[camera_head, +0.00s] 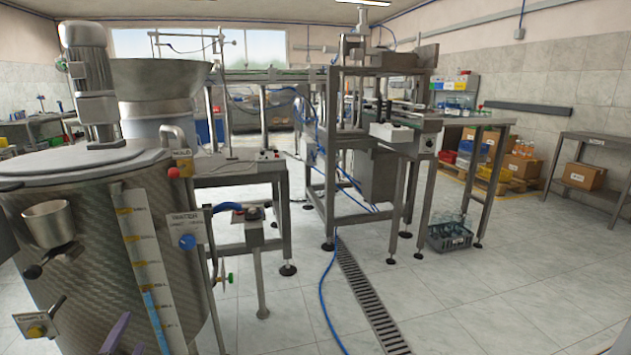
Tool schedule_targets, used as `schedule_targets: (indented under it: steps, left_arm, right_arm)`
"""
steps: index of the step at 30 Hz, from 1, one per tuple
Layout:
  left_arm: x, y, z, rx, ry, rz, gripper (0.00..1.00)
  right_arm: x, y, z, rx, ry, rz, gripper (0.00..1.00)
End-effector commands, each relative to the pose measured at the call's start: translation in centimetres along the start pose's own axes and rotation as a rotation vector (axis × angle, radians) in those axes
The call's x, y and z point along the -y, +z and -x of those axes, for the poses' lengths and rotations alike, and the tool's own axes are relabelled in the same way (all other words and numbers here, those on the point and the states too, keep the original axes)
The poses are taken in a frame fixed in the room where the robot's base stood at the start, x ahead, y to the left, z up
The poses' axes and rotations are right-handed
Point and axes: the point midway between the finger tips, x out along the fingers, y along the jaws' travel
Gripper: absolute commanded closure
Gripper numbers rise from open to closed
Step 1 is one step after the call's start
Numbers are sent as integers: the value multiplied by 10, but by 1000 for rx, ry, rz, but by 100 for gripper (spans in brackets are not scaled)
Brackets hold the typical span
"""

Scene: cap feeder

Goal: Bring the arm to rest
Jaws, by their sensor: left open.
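My left gripper (126,342) shows only in part at the bottom edge, at the lower left. Its purple finger tips stand apart, with nothing seen between them. They appear in front of the large steel tank (100,270); I cannot tell how far apart they and the tank are. The rest of this gripper is cut off by the frame. My right gripper is not in view.
A machine frame (330,150) stands mid-room. A blue hose (325,300) lies by a floor drain (370,300).

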Motion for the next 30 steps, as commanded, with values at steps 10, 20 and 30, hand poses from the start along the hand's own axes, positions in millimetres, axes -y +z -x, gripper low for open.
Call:
schedule_targets:
  steps: [10,20,30]
  left_arm:
    - [-92,-1,-2,34,276,235,11]
    - [-250,-19,96,233,791,599,11]
    - [-336,-1,318,713,1250,801,11]
  right_arm:
    - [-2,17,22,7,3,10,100]
    - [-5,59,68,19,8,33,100]
    - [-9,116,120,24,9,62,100]
